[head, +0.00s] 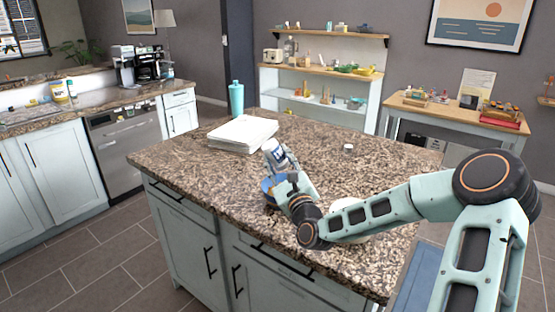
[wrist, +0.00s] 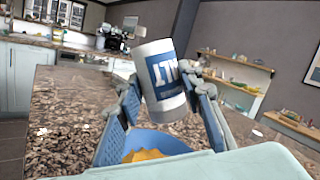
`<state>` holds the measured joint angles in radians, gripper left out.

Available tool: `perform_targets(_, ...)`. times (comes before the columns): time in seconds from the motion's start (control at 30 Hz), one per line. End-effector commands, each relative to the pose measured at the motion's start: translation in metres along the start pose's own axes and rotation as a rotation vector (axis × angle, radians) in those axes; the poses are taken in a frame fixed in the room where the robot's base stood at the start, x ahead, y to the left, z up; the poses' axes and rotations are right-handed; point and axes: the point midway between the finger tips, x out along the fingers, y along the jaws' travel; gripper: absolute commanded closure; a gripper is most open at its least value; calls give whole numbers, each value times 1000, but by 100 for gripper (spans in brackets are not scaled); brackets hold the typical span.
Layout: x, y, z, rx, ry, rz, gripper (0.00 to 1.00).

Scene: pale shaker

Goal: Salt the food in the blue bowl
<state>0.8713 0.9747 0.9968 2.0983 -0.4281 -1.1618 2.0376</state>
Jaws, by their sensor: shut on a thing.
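My gripper (head: 277,160) is shut on a white shaker (wrist: 161,83) with a blue label and white lettering. The shaker is held tilted between the two fingers (wrist: 160,100); it also shows in the head view (head: 272,147). In the head view the blue bowl (head: 267,189) stands on the island counter, partly hidden by my gripper and wrist. I cannot see any salt falling.
The speckled island counter (head: 190,162) holds a white stack (head: 243,133), a teal bottle (head: 236,98) and a small white jar (head: 348,149). A pale round thing (head: 348,206) is partly hidden behind my arm. Counter space right of the jar is clear.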

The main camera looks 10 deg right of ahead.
Motion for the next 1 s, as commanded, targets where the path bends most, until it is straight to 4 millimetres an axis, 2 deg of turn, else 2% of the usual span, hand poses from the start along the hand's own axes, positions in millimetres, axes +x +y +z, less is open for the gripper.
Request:
perform_targets(0.03, 3, -6, 10, -1, -2, -2, 100)
perform_targets(0.17, 6, -15, 24, -1, -2, -2, 100)
perform_targets(0.47, 6, -14, 24, -1, -2, -1, 100)
perform_targets(0.9, 14, -33, 55, -1, -1, -1, 100)
perform_targets(1.0, 14, -34, 57, -1, -1, -1, 100)
